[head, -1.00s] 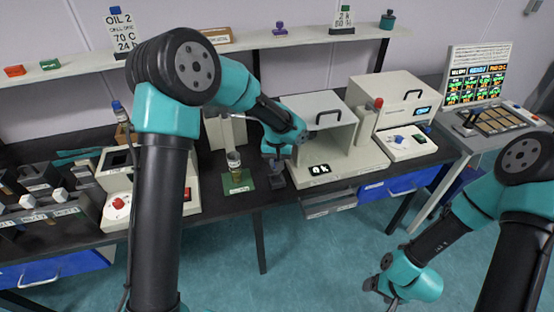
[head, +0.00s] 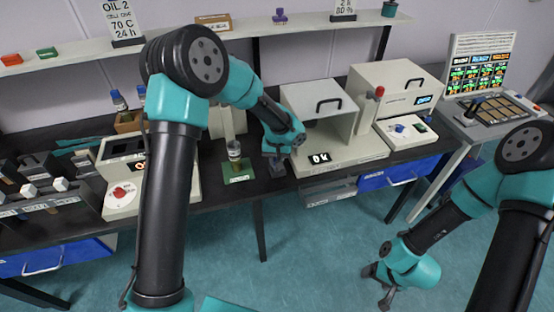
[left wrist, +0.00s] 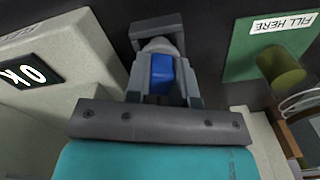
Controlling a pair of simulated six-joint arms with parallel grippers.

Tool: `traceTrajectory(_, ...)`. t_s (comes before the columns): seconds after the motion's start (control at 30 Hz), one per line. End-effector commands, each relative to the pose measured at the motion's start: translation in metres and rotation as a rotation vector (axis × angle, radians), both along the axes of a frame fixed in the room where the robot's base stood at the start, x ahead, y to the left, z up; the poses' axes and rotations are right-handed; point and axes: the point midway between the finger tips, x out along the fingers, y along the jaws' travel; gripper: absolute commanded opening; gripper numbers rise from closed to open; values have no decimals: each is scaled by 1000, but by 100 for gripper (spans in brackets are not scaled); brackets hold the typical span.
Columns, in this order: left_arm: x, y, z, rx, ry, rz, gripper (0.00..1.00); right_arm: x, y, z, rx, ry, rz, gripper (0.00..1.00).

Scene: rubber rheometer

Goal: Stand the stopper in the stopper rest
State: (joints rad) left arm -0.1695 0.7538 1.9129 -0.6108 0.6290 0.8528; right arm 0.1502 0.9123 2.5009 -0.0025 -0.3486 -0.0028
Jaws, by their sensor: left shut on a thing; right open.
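My left gripper (head: 275,160) points down at the bench, just left of the white unit with the OK display. In the left wrist view its jaws are shut on the stopper (left wrist: 162,75), which shows a blue part and a pale rounded part beyond it. A dark grey square frame (left wrist: 157,22), seemingly the stopper rest, lies at the stopper's far end. I cannot tell whether the stopper is seated in it or just above it. My right gripper (head: 385,292) is open and empty over the floor at the lower right.
A vial (head: 234,152) stands on a green mat (head: 240,178) left of the left gripper. The white OK unit (head: 322,158) stands close on the right. Blue-capped bottles (head: 118,100) and a wooden rack (head: 127,125) are further left.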

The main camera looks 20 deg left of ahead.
Motion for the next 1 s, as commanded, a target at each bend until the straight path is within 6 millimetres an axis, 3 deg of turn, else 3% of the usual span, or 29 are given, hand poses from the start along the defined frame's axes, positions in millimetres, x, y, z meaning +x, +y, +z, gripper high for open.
traceTrajectory(0.87, 0, 0, -9, 1, 0, 0, 0, 0, 0, 0, 0, 0, 0, 76)
traceTrajectory(0.9, 0, 0, -9, 1, 0, 0, 24, 0, 0, 0, 0, 0, 0, 76)
traceTrajectory(1.0, 0, 0, -9, 1, 0, 0, 34, 0, 0, 0, 0, 0, 0, 76)
